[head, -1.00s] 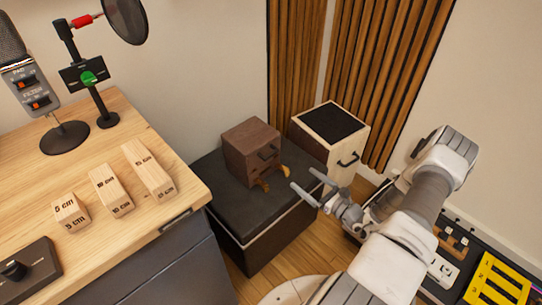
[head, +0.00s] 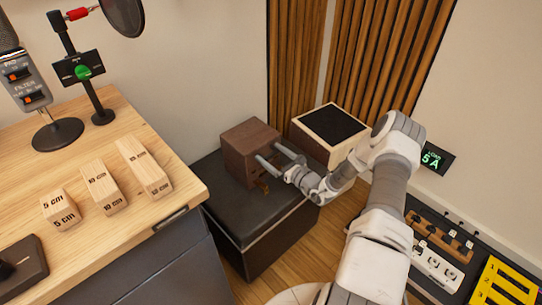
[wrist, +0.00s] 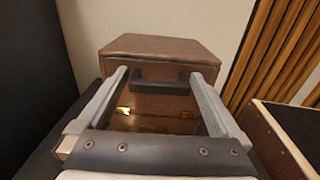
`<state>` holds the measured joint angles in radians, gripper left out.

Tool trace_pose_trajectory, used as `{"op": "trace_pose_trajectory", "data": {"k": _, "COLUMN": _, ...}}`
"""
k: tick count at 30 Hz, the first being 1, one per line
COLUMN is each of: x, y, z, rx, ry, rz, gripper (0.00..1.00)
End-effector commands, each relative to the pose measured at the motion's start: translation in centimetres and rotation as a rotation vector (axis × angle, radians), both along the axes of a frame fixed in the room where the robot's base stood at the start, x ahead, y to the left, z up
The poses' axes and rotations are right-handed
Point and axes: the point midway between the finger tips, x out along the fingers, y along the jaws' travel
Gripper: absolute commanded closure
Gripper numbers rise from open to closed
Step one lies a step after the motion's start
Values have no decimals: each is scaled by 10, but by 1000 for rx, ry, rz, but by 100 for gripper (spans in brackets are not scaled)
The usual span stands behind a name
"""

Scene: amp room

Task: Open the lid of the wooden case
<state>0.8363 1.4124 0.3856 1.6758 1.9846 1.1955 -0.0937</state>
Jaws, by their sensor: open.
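The wooden case (head: 240,148) is a dark brown box on a black cabinet (head: 245,215); its lid looks shut. In the wrist view the case (wrist: 160,50) is straight ahead, with a dark handle (wrist: 158,82) on its front and brass-coloured fittings below it. My gripper (head: 268,154) is open, its two fingers pointing at the front of the case. In the wrist view the fingers of my gripper (wrist: 162,80) lie on either side of the handle, with nothing held. I cannot tell whether they touch the case.
A light box with a black top (head: 330,128) stands close on the right of the case. A wooden desk (head: 75,165) with several marked blocks is at left. Slatted wood panels (head: 375,60) and the wall are behind. Power strips (head: 440,245) lie at lower right.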

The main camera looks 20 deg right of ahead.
Motion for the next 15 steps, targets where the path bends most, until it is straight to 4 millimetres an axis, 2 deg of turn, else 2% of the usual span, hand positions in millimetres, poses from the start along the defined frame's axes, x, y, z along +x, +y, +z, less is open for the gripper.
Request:
{"op": "trace_pose_trajectory", "data": {"k": 10, "x": 5, "y": 2, "z": 1, "rx": 0, "ry": 0, "rz": -1, "gripper": 0}}
{"op": "trace_pose_trajectory", "data": {"k": 11, "x": 5, "y": 2, "z": 1, "rx": 0, "ry": 0, "rz": -1, "gripper": 4}}
{"op": "trace_pose_trajectory", "data": {"k": 15, "x": 5, "y": 2, "z": 0, "rx": 0, "ry": 0, "rz": -1, "gripper": 29}}
